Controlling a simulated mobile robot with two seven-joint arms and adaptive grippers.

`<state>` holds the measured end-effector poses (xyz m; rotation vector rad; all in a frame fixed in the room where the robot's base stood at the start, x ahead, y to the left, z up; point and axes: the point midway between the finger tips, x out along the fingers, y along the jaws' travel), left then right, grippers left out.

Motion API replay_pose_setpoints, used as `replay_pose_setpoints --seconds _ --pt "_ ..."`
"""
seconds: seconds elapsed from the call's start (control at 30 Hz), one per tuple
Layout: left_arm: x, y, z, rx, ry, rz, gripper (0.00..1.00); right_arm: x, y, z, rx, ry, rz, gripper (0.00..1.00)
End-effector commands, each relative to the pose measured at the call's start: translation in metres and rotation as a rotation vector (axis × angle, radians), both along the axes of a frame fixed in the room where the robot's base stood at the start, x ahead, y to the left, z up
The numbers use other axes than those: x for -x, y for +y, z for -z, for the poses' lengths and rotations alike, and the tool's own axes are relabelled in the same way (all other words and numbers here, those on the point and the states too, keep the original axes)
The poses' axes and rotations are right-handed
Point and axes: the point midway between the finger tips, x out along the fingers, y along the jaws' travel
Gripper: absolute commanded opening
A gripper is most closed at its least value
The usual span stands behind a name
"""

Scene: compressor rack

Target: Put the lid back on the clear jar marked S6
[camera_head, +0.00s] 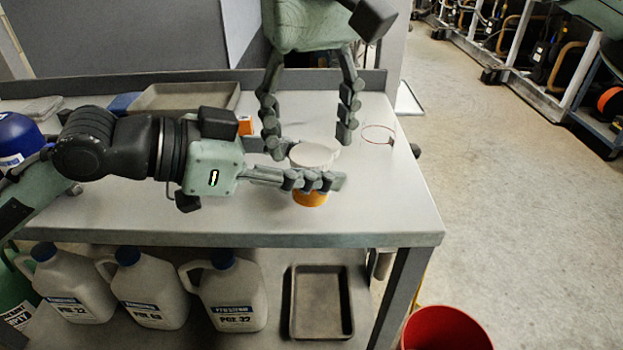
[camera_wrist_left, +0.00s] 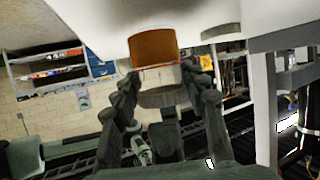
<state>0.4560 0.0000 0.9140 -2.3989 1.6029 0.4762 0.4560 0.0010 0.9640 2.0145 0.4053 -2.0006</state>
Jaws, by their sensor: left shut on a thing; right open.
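The jar (camera_head: 310,199) stands near the table's right end, with an orange band of contents low down. It also shows in the left wrist view (camera_wrist_left: 152,47). No S6 mark is readable. My left gripper (camera_head: 325,181) is shut on the jar from the left, its fingers across the jar's middle. A pale round lid (camera_head: 314,155) is at the jar's top, above the left fingers; I cannot tell whether it is seated. My right gripper (camera_head: 308,138) comes from above and is open, its fingers spread on either side just above the lid.
A thin red ring (camera_head: 378,134) marks the tabletop to the right. White jugs (camera_head: 232,295) and a dark tray (camera_head: 321,303) are below the tabletop. A red bucket (camera_head: 445,330) is on the floor.

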Motion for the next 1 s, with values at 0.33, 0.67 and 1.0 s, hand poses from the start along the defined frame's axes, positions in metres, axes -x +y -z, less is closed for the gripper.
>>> replay_pose_setpoints --seconds 0.33,0.67,1.0 --pt "-0.0003 0.0005 0.0013 -0.003 0.001 -0.001 0.00 -0.0002 -0.0001 0.0153 0.000 -0.001 0.001 0.62" --pt "-0.0004 0.0004 0.0014 -0.003 0.002 -0.001 0.00 -0.0002 -0.0001 0.0150 0.000 -0.001 0.001 0.39" --pt "-0.0003 0.0004 0.0015 -0.003 0.002 -0.001 0.00 0.0000 0.0004 0.0150 -0.002 0.000 0.028 0.09"
